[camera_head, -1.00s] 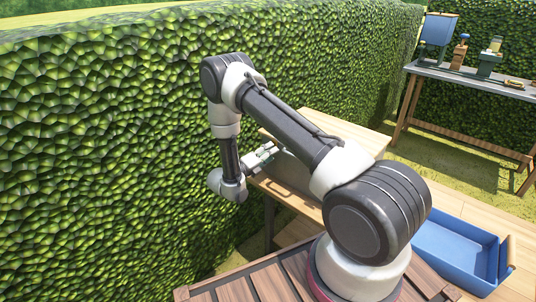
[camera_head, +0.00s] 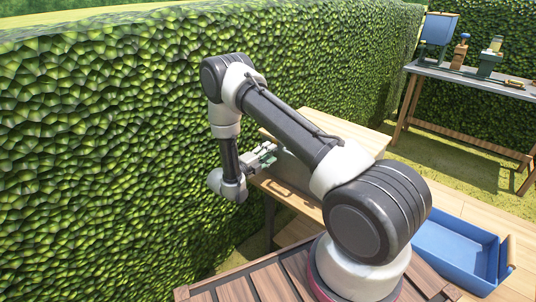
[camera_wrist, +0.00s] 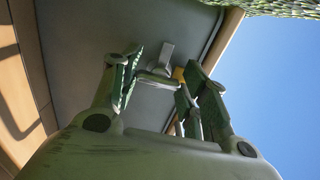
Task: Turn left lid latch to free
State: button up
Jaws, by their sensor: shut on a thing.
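My gripper (camera_head: 266,158) is at the left end of a grey box (camera_head: 290,172) with a pale wooden top, partly hidden behind my arm in the head view. In the wrist view my gripper (camera_wrist: 160,88) has its green-padded fingers on either side of a small light-grey latch (camera_wrist: 164,58) on the box's dark grey face. The fingers are shut on the latch's handle part. A small yellow-orange patch (camera_wrist: 179,74) shows beside the latch, next to the right finger. In the head view the latch is too small to make out.
A tall hedge (camera_head: 110,130) runs close along the left. A blue tray (camera_head: 455,250) lies at the lower right. A far workbench (camera_head: 480,80) at the upper right carries a blue bin and several small items.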

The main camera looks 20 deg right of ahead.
jog(key=o, duration=1)
jog(key=shift+o, duration=0.2)
jog(key=v, duration=1.2)
jog(key=shift+f, duration=0.1)
